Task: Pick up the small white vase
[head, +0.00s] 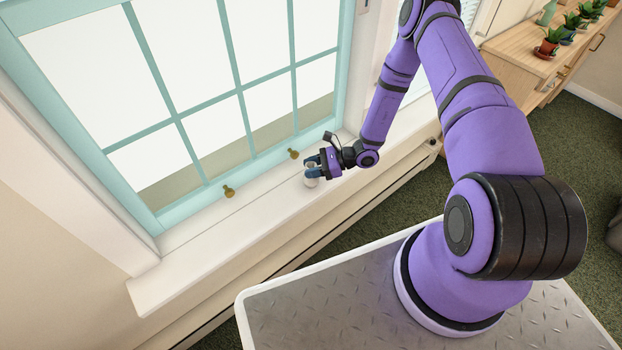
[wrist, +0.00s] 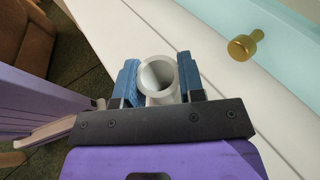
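The small white vase (wrist: 158,94) is seen from above in the wrist view, with its round open mouth toward the camera. My gripper (wrist: 160,80) has one blue finger on each side of it, very close to its walls. I cannot tell whether the fingers press on it or leave a thin gap. In the head view the vase (head: 312,181) shows just below my gripper's blue fingertips (head: 312,166), at the white windowsill. The gripper hides part of it, and whether its base touches the sill is unclear.
The white windowsill (head: 230,235) runs below a teal-framed window. Two brass knobs (head: 229,191) (head: 294,154) stick out from the frame near the vase. Potted plants (head: 550,42) stand on a wooden cabinet (head: 520,48) at upper right. The sill left of the vase is clear.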

